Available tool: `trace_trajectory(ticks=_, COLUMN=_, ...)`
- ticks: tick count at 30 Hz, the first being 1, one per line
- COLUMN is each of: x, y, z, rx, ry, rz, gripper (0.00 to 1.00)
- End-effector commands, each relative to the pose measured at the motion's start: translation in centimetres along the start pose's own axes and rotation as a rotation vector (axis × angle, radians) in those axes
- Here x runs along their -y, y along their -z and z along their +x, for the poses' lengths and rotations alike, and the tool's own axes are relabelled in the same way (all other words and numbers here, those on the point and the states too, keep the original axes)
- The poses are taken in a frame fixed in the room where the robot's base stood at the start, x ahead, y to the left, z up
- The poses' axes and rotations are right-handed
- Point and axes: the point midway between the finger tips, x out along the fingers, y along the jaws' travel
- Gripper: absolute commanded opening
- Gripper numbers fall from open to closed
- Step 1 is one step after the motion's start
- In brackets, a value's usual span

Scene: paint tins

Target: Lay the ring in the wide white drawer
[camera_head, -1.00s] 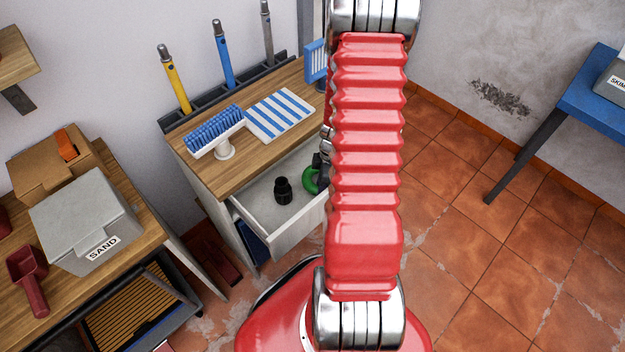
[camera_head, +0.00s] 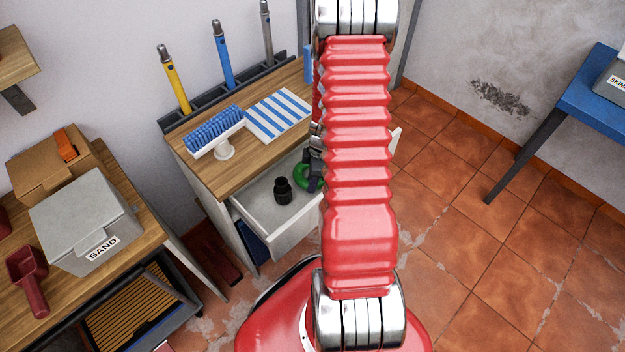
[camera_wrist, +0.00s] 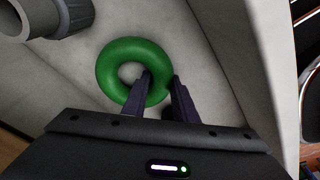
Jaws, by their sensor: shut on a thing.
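The green ring (camera_wrist: 112,62) is in my gripper (camera_wrist: 158,88), whose two dark fingers close on its near side, one finger inside the hole. In the head view the ring (camera_head: 301,176) shows over the inside of the open wide white drawer (camera_head: 283,231), partly hidden by my gripper (camera_head: 315,178) and arm. The ring looks flat, low over the drawer floor; whether it touches the floor I cannot tell. A black fitting (camera_head: 283,191) stands in the drawer, left of the ring. It also shows at the wrist view's upper left (camera_wrist: 45,15).
The wooden top (camera_head: 205,165) above the drawer holds a blue brush (camera_head: 214,130) and a striped blue-and-white cloth (camera_head: 279,115). A grey SAND box (camera_head: 85,220) stands on the left bench. The drawer wall (camera_wrist: 255,60) is right of the ring.

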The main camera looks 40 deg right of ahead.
Motion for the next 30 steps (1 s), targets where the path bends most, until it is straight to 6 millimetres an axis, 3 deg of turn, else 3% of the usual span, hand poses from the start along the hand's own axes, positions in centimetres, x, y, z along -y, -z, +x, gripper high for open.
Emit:
trace_trajectory(ticks=3, x=0.0, y=0.0, z=0.0, rx=0.0, ry=0.0, rz=0.0, gripper=0.0)
trace_trajectory(ticks=4, x=0.0, y=0.0, z=0.1, rx=0.0, ry=0.0, rz=0.0, gripper=0.26)
trace_trajectory(ticks=12, x=0.0, y=0.0, z=0.0, rx=0.0, ry=0.0, rz=0.0, gripper=0.44)
trace_trajectory(ticks=23, x=0.0, y=0.0, z=-0.3, rx=0.0, ry=-0.001, rz=0.0, gripper=0.44)
trace_trajectory(ticks=30, x=-0.1, y=0.0, z=-2.4, rx=-0.001, ry=-0.003, rz=0.001, gripper=0.44)
